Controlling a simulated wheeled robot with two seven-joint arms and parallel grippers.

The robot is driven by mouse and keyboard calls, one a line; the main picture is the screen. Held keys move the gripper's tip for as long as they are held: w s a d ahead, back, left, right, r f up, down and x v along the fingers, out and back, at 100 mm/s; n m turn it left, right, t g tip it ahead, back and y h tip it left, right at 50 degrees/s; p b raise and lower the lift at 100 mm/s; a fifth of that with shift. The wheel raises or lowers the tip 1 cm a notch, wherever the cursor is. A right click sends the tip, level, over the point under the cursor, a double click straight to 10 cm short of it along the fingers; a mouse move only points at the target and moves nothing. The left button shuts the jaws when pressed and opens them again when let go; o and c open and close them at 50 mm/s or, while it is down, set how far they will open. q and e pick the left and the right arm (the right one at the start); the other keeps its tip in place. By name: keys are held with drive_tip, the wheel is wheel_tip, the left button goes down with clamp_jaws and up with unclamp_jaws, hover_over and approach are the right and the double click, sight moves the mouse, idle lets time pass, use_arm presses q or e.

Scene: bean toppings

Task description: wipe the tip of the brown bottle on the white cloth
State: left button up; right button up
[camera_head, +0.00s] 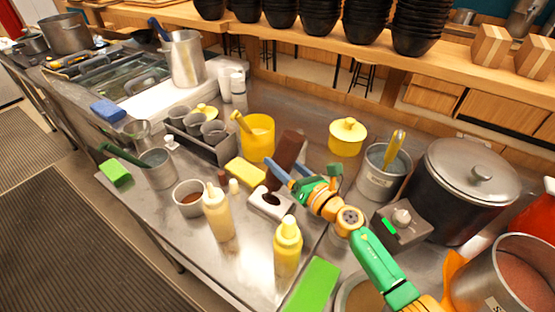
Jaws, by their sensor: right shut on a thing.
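My right gripper (281,172) comes in from the lower right, with its blue fingers shut on the brown bottle (291,147). The bottle is dark brown and tilted, its upper end leaning to the right and its lower end toward the white cloth. The cloth (259,207) looks like a small folded whitish pad on the steel counter, with a dark patch on top. The fingers partly hide the bottle's lower end, so I cannot tell whether its tip touches the cloth. My left gripper is not in view.
A yellow sponge (245,171), a yellow container (258,138), a cream bottle (217,214) and a yellow bottle (287,247) stand close around. To the right are a steel pot (384,175) with a yellow-handled utensil and a big lidded pot (470,190).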

sight(294, 149)
drive_tip(key=shift+s+d, duration=0.5)
drive_tip(key=shift+d, duration=0.2)
drive_tip(key=shift+s+d, duration=0.5)
drive_tip(key=shift+d, duration=0.2)
drive_tip(key=shift+r, duration=0.15)
wheel_tip(294, 149, up, 6)
drive_tip(key=p, duration=0.6)
